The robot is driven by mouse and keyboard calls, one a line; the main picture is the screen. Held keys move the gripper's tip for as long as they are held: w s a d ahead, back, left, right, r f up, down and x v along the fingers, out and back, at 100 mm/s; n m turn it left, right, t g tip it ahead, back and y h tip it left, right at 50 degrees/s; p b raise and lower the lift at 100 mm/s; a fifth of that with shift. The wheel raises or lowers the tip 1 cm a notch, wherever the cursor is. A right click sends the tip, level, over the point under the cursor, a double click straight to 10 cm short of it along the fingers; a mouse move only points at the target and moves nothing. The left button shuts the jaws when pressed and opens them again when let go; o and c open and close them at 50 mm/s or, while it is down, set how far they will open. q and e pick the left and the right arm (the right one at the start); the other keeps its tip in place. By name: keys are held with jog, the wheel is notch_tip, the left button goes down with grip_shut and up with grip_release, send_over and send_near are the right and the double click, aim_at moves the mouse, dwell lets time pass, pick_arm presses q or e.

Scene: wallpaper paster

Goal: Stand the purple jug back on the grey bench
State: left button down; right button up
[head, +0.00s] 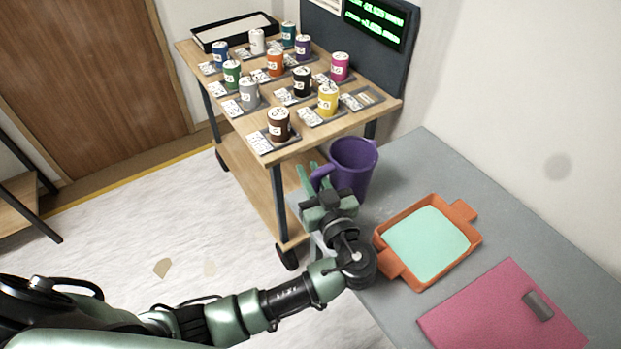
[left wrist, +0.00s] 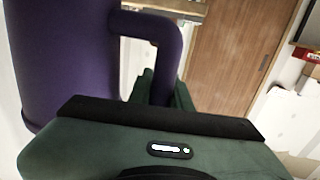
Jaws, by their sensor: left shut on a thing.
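The purple jug (head: 354,165) is upright at the back left edge of the grey bench (head: 405,168) in the head view. I cannot tell whether its base touches the bench. My left gripper (head: 312,180) is at the jug's left side, shut on its handle (head: 322,174). In the left wrist view the jug's body (left wrist: 62,60) fills the left side, and its handle (left wrist: 150,30) runs down to the green fingers (left wrist: 160,88). The jug's lower part is partly hidden behind my gripper in the head view. My right gripper is not in view.
An orange tray (head: 386,260) with a pale green sheet of liquid and a pink board (head: 470,318) lie on the bench, right of my arm. A wooden trolley (head: 270,157) with several coloured pots stands behind the jug. Bare bench lies right of the jug.

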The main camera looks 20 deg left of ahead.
pick_arm(q)
notch_tip(320, 180, down, 2)
jog(key=shift+f, duration=0.1)
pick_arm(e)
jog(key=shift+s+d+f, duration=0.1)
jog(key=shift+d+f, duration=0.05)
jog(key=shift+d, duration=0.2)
pick_arm(q)
jog(key=shift+f+b, duration=0.15)
jog(key=shift+b, duration=0.2)
jog(key=c, duration=1.3)
grip_release()
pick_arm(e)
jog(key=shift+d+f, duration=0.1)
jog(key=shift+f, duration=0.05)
